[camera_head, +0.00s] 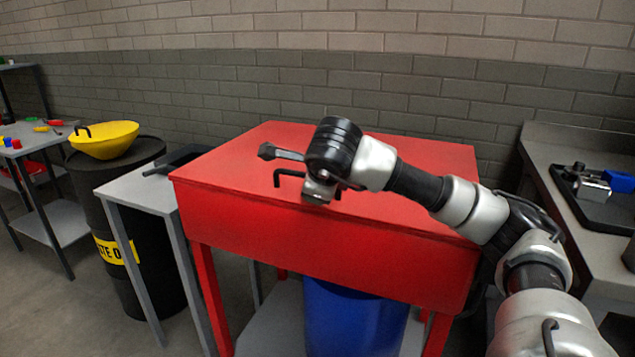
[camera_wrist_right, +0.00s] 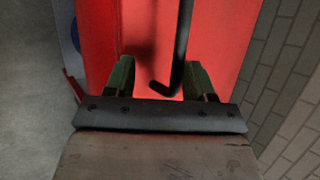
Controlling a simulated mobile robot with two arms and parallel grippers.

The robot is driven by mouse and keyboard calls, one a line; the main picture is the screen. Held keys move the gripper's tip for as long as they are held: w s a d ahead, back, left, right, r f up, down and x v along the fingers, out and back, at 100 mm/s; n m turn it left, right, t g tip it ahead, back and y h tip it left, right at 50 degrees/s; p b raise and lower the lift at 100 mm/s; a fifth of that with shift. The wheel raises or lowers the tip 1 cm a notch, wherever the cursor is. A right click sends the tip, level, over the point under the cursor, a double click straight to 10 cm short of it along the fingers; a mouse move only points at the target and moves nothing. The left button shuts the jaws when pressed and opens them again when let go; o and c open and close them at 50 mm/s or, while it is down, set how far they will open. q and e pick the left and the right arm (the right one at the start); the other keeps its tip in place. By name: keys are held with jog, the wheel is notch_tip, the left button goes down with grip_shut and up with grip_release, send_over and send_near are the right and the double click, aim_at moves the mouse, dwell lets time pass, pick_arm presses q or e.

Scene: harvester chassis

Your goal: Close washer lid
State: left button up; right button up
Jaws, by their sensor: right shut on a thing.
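The red washer (camera_head: 240,222) stands on red legs in the middle of the head view. Its red lid (camera_head: 425,158) lies flat across the top of the body, with no open gap showing. A bent black handle (camera_head: 288,173) stands at the front of the lid. My right gripper (camera_head: 318,192) is low over the front edge and shut on this handle. In the right wrist view, the black handle (camera_wrist_right: 182,45) runs between the two dark green fingers of my right gripper (camera_wrist_right: 160,78). Part of the lid is hidden behind my right arm. My left gripper is out of view.
A blue drum (camera_head: 350,322) stands under the washer. A grey side table (camera_head: 135,190) and a black barrel with a yellow funnel (camera_head: 103,138) are to the left. A grey bench (camera_head: 590,140) with a black tray is at the right. A brick wall is behind.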

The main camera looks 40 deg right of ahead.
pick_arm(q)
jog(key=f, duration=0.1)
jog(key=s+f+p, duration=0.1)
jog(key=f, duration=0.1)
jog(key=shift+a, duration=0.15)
pick_arm(e)
jog(key=v, duration=1)
jog(key=shift+d, duration=0.1)
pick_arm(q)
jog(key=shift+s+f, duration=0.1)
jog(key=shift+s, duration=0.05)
